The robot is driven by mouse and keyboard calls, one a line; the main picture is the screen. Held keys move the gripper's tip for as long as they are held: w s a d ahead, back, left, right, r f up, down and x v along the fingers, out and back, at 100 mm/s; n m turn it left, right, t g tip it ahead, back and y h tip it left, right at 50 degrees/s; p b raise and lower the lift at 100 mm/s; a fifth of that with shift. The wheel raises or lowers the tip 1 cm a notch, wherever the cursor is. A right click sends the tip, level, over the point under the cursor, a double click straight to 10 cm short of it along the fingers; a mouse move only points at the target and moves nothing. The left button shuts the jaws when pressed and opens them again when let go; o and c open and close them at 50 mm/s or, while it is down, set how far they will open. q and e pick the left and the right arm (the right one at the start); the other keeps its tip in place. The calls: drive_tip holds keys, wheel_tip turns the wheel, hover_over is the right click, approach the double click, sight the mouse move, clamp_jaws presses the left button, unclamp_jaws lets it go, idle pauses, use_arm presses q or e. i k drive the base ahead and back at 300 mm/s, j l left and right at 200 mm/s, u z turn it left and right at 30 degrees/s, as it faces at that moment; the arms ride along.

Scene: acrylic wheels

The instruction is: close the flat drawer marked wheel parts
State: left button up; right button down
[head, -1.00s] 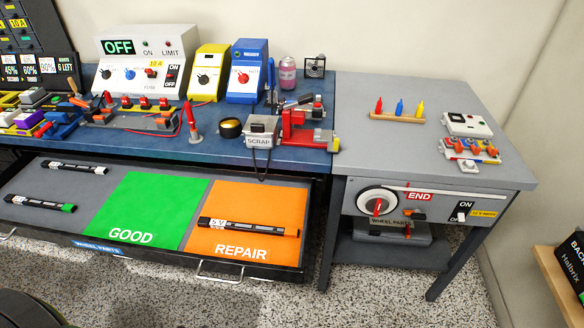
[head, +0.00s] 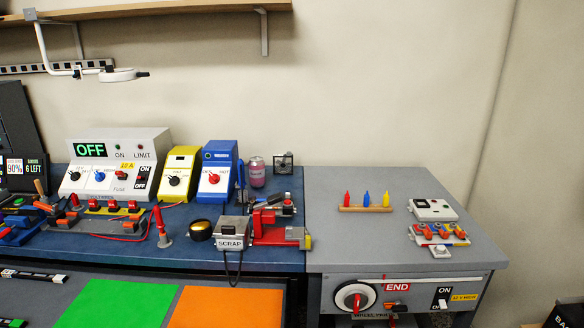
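The flat drawer shows at the lower left, pulled out from under the blue bench. Its grey tray floor (head: 78,293) carries a green area (head: 115,305) and an orange area (head: 228,308). Neither of my grippers is in view.
The blue bench (head: 275,240) holds a power supply (head: 115,165), yellow and blue boxes, a scrap bin (head: 231,235) and a red vise (head: 275,225). A grey table (head: 330,235) with a dial (head: 355,299) stands at the right. A shelf (head: 160,14) hangs above.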

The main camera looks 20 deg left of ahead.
sight(89, 298)
drive_tip(key=u, duration=2.15)
